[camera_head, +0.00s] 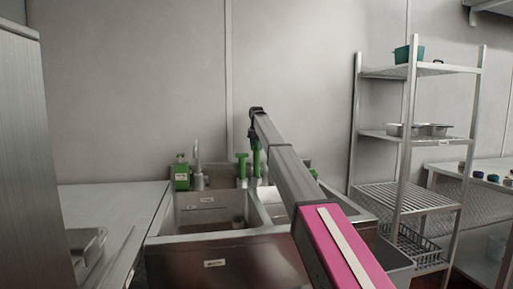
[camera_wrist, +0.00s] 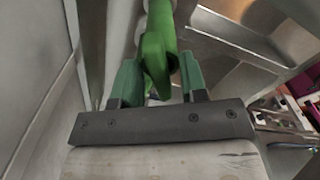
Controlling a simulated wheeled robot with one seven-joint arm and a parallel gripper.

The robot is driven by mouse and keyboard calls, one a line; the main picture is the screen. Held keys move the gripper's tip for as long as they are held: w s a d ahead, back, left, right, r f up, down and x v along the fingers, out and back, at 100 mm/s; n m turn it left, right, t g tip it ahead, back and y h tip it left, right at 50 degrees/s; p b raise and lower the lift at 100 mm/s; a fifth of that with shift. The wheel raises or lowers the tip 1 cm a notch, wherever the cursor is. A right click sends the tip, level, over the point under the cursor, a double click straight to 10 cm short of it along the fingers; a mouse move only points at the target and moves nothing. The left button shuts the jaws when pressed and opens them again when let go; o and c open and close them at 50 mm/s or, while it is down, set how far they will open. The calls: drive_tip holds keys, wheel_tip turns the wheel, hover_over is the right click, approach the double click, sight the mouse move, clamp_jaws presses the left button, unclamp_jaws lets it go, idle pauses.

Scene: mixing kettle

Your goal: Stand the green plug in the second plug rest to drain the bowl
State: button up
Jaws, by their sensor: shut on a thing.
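My gripper (camera_wrist: 160,78) shows in the wrist view with its two dark green fingers on either side of a bright green handle (camera_wrist: 157,45), and it is shut on it. I take this as the green plug; its lower end is hidden. In the head view the end of my arm is above the back rim of the sink, with a green upright piece (camera_head: 257,160) directly below it. A second green T-topped piece (camera_head: 241,166) stands just left of it at the back rim. The left bowl (camera_head: 196,219) is open to view. My arm partly covers the right bowl (camera_head: 277,212). I cannot make out which plug rest is which.
A green bottle (camera_head: 181,174) and a tap (camera_head: 198,165) stand behind the left bowl. A steel counter (camera_head: 100,205) lies left of the sink. A wire shelf rack (camera_head: 413,195) stands to the right. The wall is close behind the sink.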

sight(257, 152)
drive_tip(key=shift+f, duration=1.9)
drive_tip(key=o, duration=1.6)
drive_tip(key=shift+c, duration=0.2)
drive_tip(key=shift+r, duration=0.1)
drive_tip(key=shift+r, duration=3.4)
